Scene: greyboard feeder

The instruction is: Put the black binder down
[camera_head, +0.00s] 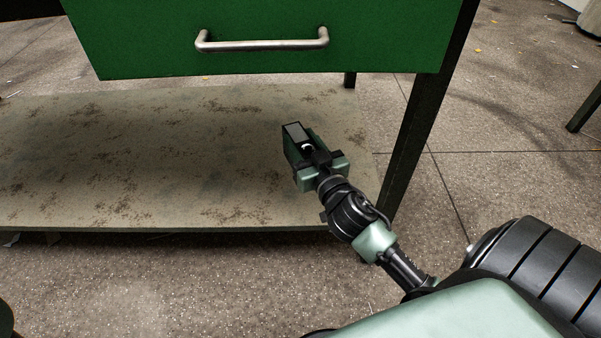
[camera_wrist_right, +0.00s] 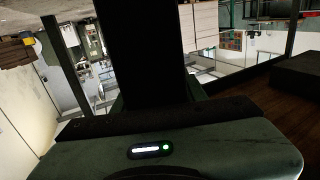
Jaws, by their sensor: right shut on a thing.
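The black binder (camera_head: 296,132) is upright in my right gripper, over the right part of the lower shelf (camera_head: 150,160). My right gripper (camera_head: 319,162) is shut on the binder's near end. In the right wrist view the binder (camera_wrist_right: 140,50) is a tall black slab that hides the middle of the picture. My left gripper is not in view.
A green drawer (camera_head: 270,55) with a metal handle (camera_head: 262,44) hangs above the shelf. A dark table leg (camera_head: 415,130) stands to the right of my gripper. The shelf left of the binder is bare and stained. A dark block (camera_wrist_right: 300,75) shows in the right wrist view.

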